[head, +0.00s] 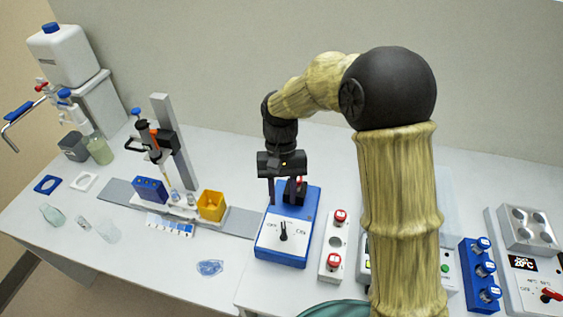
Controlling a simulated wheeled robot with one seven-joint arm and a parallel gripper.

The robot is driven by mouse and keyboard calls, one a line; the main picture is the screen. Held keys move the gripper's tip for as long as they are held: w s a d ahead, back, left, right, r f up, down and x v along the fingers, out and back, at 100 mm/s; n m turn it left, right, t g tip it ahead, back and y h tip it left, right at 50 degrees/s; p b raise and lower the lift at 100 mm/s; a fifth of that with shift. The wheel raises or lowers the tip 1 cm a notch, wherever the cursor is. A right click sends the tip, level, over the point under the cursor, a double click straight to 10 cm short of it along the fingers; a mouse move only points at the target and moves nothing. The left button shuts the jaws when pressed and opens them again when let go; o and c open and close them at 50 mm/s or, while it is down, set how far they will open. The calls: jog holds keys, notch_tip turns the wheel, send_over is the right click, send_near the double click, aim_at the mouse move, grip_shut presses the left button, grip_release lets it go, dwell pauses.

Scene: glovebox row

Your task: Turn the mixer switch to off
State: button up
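The mixer, a blue box (270,247) with a pale sloping front panel, stands on the bench near the middle of the head view. Its switch, a black knob (283,232), sits on that panel between small printed labels. The knob's pointer looks roughly upright; the labels are too small to read surely. My gripper (286,200) is over the back part of the mixer, behind the knob, fingers pointing down and spread apart. A dark and red part shows between or behind the fingers; I cannot tell whether they touch it. The knob is clear of the fingers.
Just right of the mixer is a white strip (336,246) with two red-topped parts. Farther right are a blue rack (467,268) of capped vials and a heater block (532,275). A yellow container (212,206) stands left. A crumpled blue film (209,268) lies in front.

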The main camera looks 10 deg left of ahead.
jog(key=v, duration=0.8)
jog(key=shift+w+r, duration=0.15)
jog(key=shift+r, duration=0.2)
jog(key=s+d+f+m+t, duration=0.1)
jog(key=s+d+f+t, duration=0.2)
jog(key=d, duration=0.9)
jog(key=s+d+f+m+t+y, duration=0.1)
jog(key=s+d+f+t, duration=0.2)
jog(key=s+d, duration=0.3)
jog(key=d+f, duration=0.1)
jog(key=d, duration=0.4)
jog(key=shift+d+m+t, duration=0.4)
jog(key=shift+a, duration=0.1)
